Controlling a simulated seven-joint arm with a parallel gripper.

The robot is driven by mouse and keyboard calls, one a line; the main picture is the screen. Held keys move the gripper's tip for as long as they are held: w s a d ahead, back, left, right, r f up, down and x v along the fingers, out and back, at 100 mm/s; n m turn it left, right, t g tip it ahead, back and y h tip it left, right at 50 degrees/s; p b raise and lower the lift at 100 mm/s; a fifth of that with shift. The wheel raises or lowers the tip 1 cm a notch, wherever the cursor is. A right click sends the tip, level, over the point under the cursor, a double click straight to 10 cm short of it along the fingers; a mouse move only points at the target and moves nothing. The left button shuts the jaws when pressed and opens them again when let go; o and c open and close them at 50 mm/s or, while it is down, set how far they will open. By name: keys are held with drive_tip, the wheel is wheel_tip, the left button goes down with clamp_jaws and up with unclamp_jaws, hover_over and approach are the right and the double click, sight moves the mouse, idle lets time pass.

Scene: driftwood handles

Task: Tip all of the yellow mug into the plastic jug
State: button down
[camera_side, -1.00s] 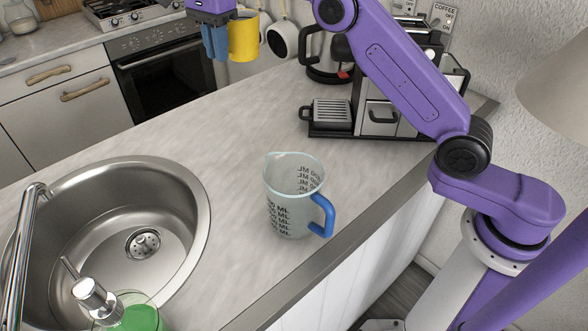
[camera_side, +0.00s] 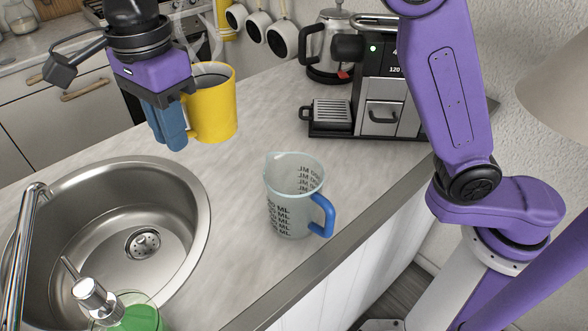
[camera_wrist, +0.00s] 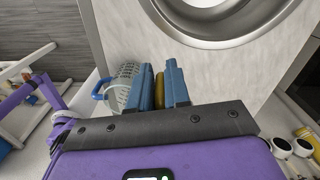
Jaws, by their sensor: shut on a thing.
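The yellow mug (camera_side: 213,108) is upright in the side view, with dark liquid inside and steam above it. My gripper (camera_side: 170,125) is shut on the mug's handle, on the mug's left side, and holds it above the counter. In the wrist view a sliver of the yellow mug (camera_wrist: 159,88) shows between my fingers (camera_wrist: 160,90); the rest is hidden. The clear plastic jug (camera_side: 293,200) with a blue handle and dark ML markings stands upright on the counter, right of and nearer than the mug. The jug (camera_wrist: 122,87) also shows left of my fingers in the wrist view. It looks empty.
A round steel sink (camera_side: 120,225) with a tap (camera_side: 22,240) and a soap dispenser (camera_side: 95,298) is at the left. A coffee machine (camera_side: 375,90) stands at the back right. The counter (camera_side: 235,175) between mug and jug is clear.

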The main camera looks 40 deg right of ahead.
drive_tip(key=s+a+f, duration=0.2)
drive_tip(key=s+a, duration=0.1)
drive_tip(key=s, duration=1.5)
wheel_tip(320, 180, down, 11)
drive_tip(key=shift+s+a+r, duration=0.15)
drive_tip(key=shift+s, duration=0.05)
drive_tip(key=shift+r, duration=0.1)
drive_tip(key=w+d+r+g+y, duration=0.4)
drive_tip(key=r+g+y, duration=0.1)
drive_tip(key=r, duration=0.3)
drive_tip(key=shift+d+r+y, duration=0.3)
drive_tip(key=shift+d+y, duration=0.1)
drive_tip(key=shift+w+d+r+g+y, duration=0.25)
drive_tip(key=shift+d+r+g+y, duration=0.1)
drive_tip(key=shift+r+g+y, duration=0.3)
idle(0.3)
drive_tip(key=shift+w+d+g+y, duration=0.3)
drive_tip(key=shift+g+y, duration=0.15)
drive_tip(key=shift+y, duration=0.2)
idle(0.4)
